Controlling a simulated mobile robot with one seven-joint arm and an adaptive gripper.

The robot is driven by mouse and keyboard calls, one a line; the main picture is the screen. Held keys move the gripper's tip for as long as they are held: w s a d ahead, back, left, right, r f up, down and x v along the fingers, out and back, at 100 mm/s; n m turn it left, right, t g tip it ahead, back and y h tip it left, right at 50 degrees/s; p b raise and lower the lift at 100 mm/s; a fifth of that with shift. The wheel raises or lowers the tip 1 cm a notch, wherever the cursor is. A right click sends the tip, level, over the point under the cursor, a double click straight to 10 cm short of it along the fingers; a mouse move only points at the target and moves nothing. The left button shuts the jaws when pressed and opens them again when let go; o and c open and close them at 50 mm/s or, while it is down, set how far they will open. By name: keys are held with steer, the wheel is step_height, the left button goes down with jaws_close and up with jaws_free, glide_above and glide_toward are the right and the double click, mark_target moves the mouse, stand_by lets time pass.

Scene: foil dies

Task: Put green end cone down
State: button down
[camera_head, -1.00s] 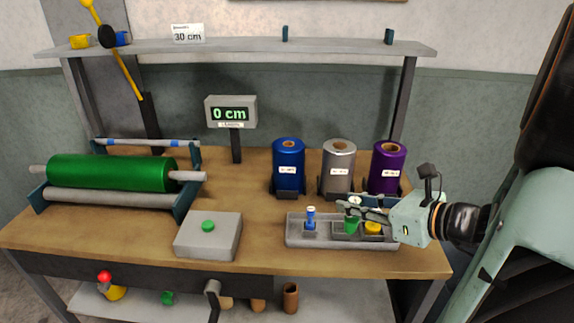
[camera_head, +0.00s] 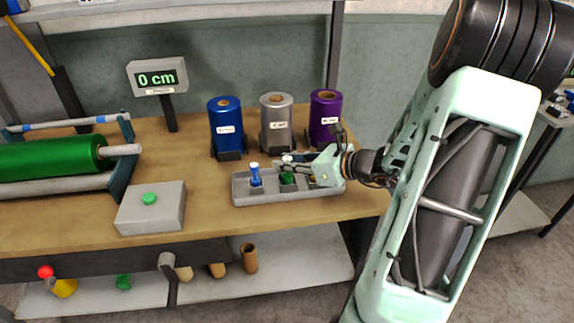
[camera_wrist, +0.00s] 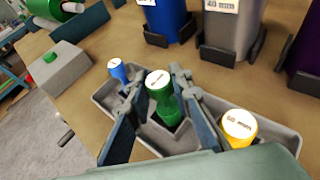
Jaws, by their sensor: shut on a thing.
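The green end cone (camera_wrist: 166,103) stands upright in the middle of the grey tray (camera_wrist: 268,128), between a blue cone (camera_wrist: 119,71) and a yellow cone (camera_wrist: 239,127). My gripper (camera_wrist: 160,99) is shut on the green cone, one finger on each side. The cone's lower end is at the middle recess; I cannot tell whether it rests on the bottom. In the head view the green cone (camera_head: 287,178) is partly hidden by my gripper (camera_head: 289,168), which reaches in from the right over the tray (camera_head: 247,197). The yellow cone is mostly hidden there.
Blue (camera_head: 226,126), silver (camera_head: 276,122) and purple (camera_head: 323,118) foil rolls stand close behind the tray. A grey box with a green button (camera_head: 150,199) is to the left. A green roll (camera_head: 45,157) lies farther left. The bench front between box and tray is clear.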

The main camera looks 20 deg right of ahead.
steer(key=shift+f, duration=0.3)
steer(key=shift+f, duration=0.25)
steer(key=c, duration=1.7)
jaws_free()
steer(key=shift+r, duration=0.1)
steer(key=shift+c, duration=0.2)
steer(key=shift+s+d+r, duration=0.15)
steer(key=shift+s+r, duration=0.05)
steer(key=shift+r, duration=0.1)
steer(key=p+v, duration=0.1)
steer(key=v, duration=1)
steer(key=shift+s, duration=0.2)
